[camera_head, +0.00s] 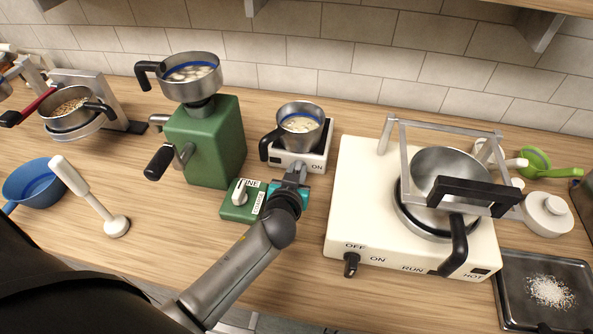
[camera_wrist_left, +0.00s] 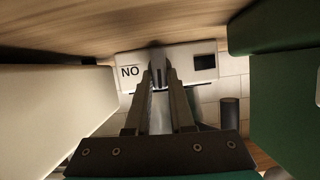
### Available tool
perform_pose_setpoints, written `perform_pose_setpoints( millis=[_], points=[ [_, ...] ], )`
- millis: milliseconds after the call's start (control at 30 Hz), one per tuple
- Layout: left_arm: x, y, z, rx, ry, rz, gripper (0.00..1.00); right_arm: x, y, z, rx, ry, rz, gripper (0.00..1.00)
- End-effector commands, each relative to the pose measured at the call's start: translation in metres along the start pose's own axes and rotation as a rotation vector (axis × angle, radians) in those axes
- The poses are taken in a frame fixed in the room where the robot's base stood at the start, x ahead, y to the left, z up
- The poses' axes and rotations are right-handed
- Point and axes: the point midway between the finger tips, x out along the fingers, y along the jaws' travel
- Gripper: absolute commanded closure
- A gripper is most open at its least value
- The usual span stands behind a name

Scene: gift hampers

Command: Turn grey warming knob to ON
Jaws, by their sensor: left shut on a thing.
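In the left wrist view the warmer's face (camera_wrist_left: 185,50) is upside down, with the ON label and a dark window on either side of the fingers. My left gripper (camera_wrist_left: 159,82) is shut on the grey knob (camera_wrist_left: 158,66) between its fingertips. The knob's exact angle is hard to tell. My right gripper is not in view.
A large white stove (camera_head: 345,215) with a pot and metal frame stands close on the right. A green grinder (camera_head: 215,140) and a small green box (camera_head: 236,212) with a pale knob stand on the left.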

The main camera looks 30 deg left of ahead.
Motion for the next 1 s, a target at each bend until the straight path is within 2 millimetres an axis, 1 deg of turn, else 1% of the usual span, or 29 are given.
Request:
perform_pose_setpoints(
  millis=[300, 400, 533, 800, 833, 1000],
  points=[
    [0.002, 0.007, 0.004, 0.292, -0.002, -0.122, 1.00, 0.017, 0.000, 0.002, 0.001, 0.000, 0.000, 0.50],
    [0.002, 0.008, 0.004, 0.363, -0.001, -0.151, 1.00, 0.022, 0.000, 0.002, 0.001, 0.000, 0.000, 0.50],
    [0.001, 0.008, 0.003, 0.408, -0.001, -0.169, 1.00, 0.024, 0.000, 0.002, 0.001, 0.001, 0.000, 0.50],
    [0.001, 0.008, 0.002, 0.412, -0.001, -0.170, 1.00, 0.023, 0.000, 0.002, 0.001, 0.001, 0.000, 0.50],
    [0.001, 0.008, 0.002, 0.412, -0.001, -0.170, 0.78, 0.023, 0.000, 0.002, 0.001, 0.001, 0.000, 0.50],
    [0.001, 0.008, 0.002, 0.411, -0.001, -0.170, 0.59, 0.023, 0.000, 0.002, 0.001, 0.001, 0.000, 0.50]
  ],
)
